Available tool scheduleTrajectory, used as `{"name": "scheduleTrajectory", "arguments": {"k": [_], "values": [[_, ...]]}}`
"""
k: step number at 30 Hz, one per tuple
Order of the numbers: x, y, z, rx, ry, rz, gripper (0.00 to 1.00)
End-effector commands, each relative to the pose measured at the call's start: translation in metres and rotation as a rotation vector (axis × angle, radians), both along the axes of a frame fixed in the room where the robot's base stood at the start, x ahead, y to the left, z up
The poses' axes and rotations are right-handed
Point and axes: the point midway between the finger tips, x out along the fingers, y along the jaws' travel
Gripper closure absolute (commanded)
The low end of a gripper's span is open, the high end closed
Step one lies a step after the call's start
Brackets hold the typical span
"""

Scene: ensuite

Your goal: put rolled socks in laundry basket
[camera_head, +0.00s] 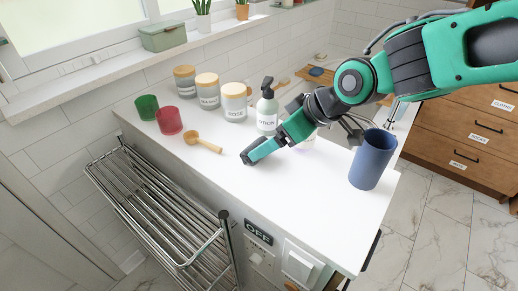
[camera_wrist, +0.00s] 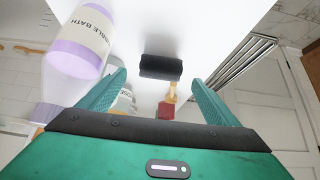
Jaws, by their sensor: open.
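A dark roll, which looks like the rolled socks (camera_wrist: 161,67), lies on the white counter in the wrist view, ahead of and between my fingertips. In the head view, a dark end (camera_head: 246,158) at the tip of my teal finger appears to be the same roll, mostly hidden. My gripper (camera_head: 266,148) is low over the counter. In the wrist view my gripper (camera_wrist: 160,80) has its two teal fingers wide apart, with nothing clasped between them. I see no laundry basket in either view.
A bubble bath bottle (camera_wrist: 82,42) is close beside one finger in the wrist view. A lotion bottle (camera_head: 267,108), lidded jars (camera_head: 208,92), a wooden scoop (camera_head: 203,142) and a blue tumbler (camera_head: 372,160) stand around.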

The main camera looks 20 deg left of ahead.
Motion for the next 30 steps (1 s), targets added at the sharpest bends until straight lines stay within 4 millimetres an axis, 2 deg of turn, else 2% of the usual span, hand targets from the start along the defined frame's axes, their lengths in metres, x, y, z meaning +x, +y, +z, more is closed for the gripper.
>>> {"name": "scheduleTrajectory", "arguments": {"k": [3, 11, 21, 30], "values": [[0.003, 0.008, -0.011, 0.0, 0.002, 0.0, 0.16], [0.007, 0.014, -0.021, -0.001, 0.001, -0.004, 0.16], [0.017, 0.041, -0.049, 0.0, 0.002, -0.002, 0.16], [0.019, 0.045, -0.054, 0.0, -0.001, -0.003, 0.16]]}}
